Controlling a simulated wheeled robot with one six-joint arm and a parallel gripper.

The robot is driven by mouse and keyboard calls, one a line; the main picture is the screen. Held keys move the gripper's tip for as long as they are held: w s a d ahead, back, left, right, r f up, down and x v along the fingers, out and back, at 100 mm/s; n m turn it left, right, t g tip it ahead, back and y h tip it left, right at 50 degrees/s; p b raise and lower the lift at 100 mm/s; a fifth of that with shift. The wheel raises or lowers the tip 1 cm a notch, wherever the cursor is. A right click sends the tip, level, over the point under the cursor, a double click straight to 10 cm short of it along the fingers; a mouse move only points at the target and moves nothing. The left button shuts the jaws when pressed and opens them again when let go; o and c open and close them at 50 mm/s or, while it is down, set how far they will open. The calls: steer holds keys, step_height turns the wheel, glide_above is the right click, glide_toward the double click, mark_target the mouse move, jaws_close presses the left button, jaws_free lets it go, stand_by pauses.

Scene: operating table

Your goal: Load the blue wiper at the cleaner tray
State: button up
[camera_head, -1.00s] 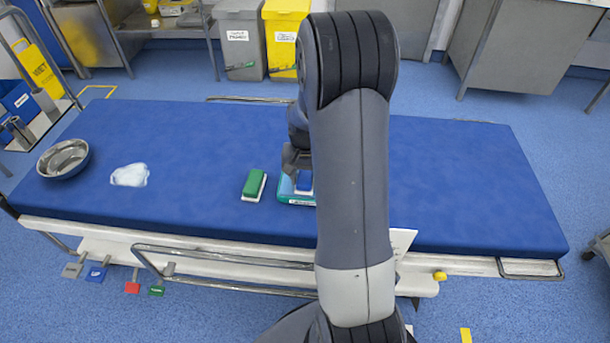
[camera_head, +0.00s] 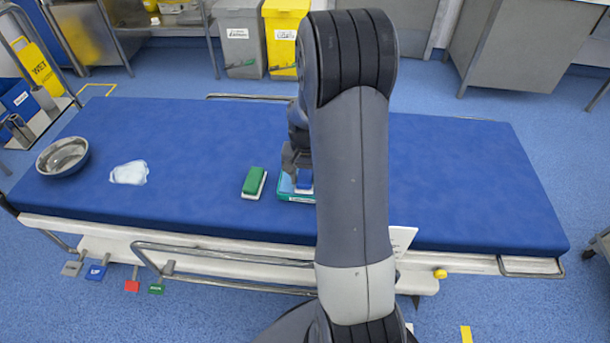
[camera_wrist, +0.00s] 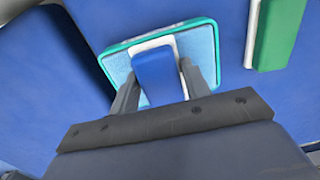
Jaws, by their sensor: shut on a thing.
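The blue wiper (camera_wrist: 155,75), a blue block with a white base, is between the fingers of my gripper (camera_wrist: 158,88) in the wrist view. My gripper is shut on it. The wiper is over the cleaner tray (camera_wrist: 116,66), which has a teal rim and a light blue inside. I cannot tell whether the wiper rests on the tray floor or is just above it. In the head view my arm hides part of the tray (camera_head: 285,195) and most of the gripper (camera_head: 296,165); a bit of the blue wiper (camera_head: 304,181) shows.
A green wiper (camera_head: 254,182) with a white base lies just left of the tray. A white cloth (camera_head: 129,173) and a steel bowl (camera_head: 63,157) are further left on the blue operating table (camera_head: 470,190). The table's right side is clear.

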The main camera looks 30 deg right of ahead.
mark_target(305, 176)
steer(key=shift+f, duration=0.45)
stand_by(1.1)
steer(key=shift+r+p, duration=2.6)
steer(key=shift+r, duration=1)
